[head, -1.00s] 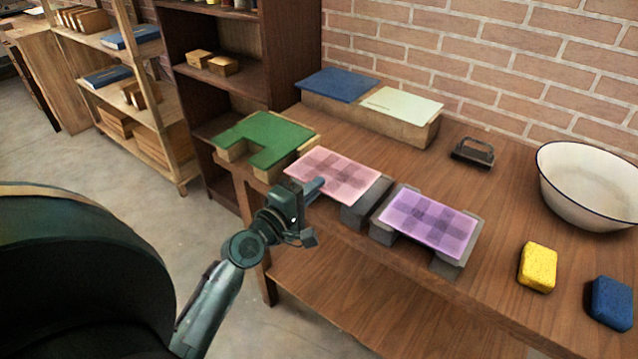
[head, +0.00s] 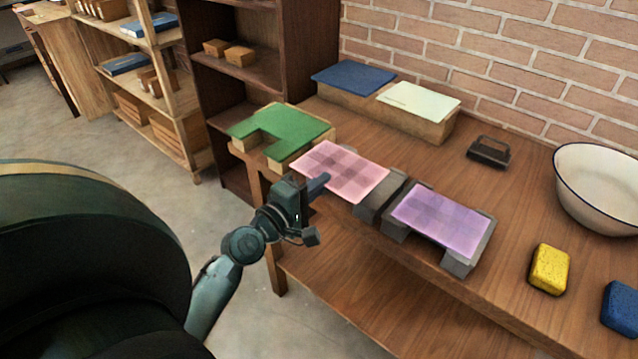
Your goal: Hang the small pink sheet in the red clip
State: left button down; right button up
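The pink checked sheet (head: 345,168) lies roughly flat beside the green board, at the table's front edge. Its right end is over or just beside a dark grey block (head: 376,199); I cannot tell if they touch. My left gripper (head: 319,185) is at the sheet's near left edge and appears shut on it; the far finger is hidden by the sheet. A purple checked sheet (head: 440,217) lies on grey blocks to the right. No red clip shows. My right gripper is not in view.
A green board (head: 283,125) on wooden blocks stands behind left. Blue (head: 352,79) and pale green (head: 420,100) sheets lie on a wooden block at the back. A dark metal handle-like item (head: 489,152), white basin (head: 603,187), yellow sponge (head: 549,269) and blue sponge (head: 619,307) are at the right.

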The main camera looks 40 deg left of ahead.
pick_arm(q)
jog(key=s+a+b, duration=0.1)
jog(key=s+b, duration=0.6)
jog(key=s, duration=0.8)
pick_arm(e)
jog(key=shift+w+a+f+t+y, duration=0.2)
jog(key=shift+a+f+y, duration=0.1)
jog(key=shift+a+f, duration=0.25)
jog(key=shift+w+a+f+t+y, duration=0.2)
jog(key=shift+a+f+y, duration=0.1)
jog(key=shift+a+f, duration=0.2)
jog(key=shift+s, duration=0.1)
